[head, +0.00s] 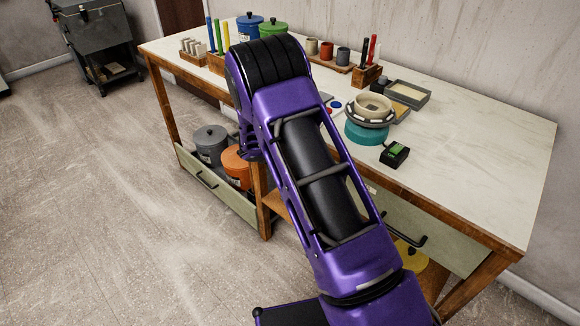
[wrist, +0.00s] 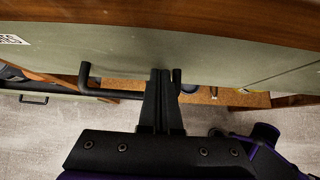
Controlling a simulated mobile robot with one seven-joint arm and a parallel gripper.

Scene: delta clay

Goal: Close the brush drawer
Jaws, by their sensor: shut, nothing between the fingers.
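A pale green drawer front (wrist: 130,45) fills the upper part of the wrist view, with a partly cut-off label (wrist: 12,40) ending in "ES". It also shows in the head view (head: 440,236) under the bench top, partly behind my arm. Its black bar handle (wrist: 84,76) runs across behind my fingers. My gripper (wrist: 161,72) is shut and empty, its fingertips at the handle and close to the drawer front. I cannot tell whether they touch it, or how far the drawer stands out. In the head view my gripper is hidden by my arm.
The bench top (head: 480,160) carries a pottery wheel (head: 366,130), a small black-and-green box (head: 395,154), cups, tools and lidded pots. A low drawer (head: 215,190) holding grey and orange pots stands out at left. The floor (head: 90,190) at left is clear.

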